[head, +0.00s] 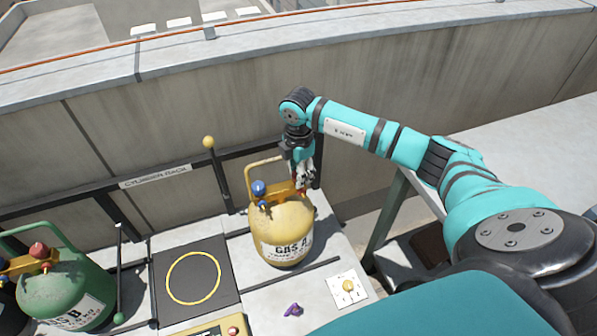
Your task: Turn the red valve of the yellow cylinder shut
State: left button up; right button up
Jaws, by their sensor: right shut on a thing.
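The yellow cylinder (272,236), marked "GAS A", stands upright on the pale rack surface with a yellow handle frame on top. A blue valve (259,188) shows on the left of its top. My right gripper (302,182) reaches down from above onto the right side of the top and is shut on the red valve. Only a little red of the valve shows between the fingers, so how far it is turned cannot be told. My left gripper is not in view.
A green cylinder (62,290) stands at the far left. A black pad with a yellow ring (193,278) lies between the cylinders. A purple piece (293,310) and a white plate with a yellow knob (348,288) lie in front. A concrete wall (200,105) runs behind.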

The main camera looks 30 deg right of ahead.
jog(key=shift+w+r, duration=0.1)
jog(key=o, duration=1.1)
jog(key=shift+o, duration=0.2)
notch_tip(320, 180, up, 12)
